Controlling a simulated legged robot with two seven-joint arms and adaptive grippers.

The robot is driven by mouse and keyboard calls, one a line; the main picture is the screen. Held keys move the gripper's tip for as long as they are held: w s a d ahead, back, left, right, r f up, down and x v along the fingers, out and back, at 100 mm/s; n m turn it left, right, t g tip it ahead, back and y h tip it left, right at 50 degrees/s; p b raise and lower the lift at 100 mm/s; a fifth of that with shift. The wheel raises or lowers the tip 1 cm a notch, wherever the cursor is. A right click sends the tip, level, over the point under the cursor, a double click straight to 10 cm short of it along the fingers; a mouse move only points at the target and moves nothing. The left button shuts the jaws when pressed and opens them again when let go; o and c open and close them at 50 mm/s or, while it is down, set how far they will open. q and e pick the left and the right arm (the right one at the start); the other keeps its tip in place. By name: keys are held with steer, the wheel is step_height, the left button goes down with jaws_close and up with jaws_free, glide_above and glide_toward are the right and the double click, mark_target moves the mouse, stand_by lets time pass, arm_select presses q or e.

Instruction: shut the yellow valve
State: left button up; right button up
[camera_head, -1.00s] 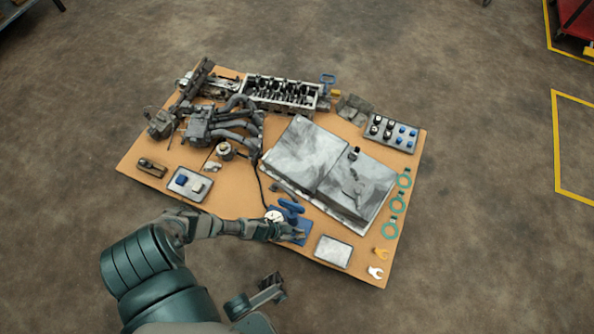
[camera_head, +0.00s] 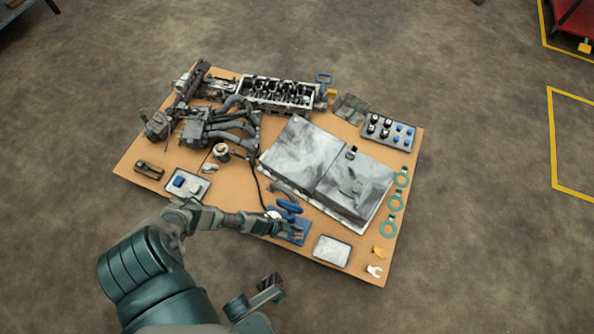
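A small yellow piece (camera_head: 299,235) shows on a blue plate (camera_head: 293,240) near the front middle of the tan board; it looks like the yellow valve, but it is too small to be sure. Blue handles (camera_head: 288,207) stand just behind it. My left gripper (camera_head: 288,229) reaches in from the left, low over the blue plate, with its tip beside the yellow piece. I cannot tell whether they touch or whether the fingers are open. The gripper covers part of the plate.
The tan board (camera_head: 240,202) carries engine parts (camera_head: 278,93), large grey plates (camera_head: 325,170) and a silver tray (camera_head: 332,249).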

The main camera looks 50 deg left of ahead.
arm_select(q)
steer(key=shift+s+f, duration=0.1)
steer(key=v, duration=1.2)
steer(key=shift+d+f, duration=0.1)
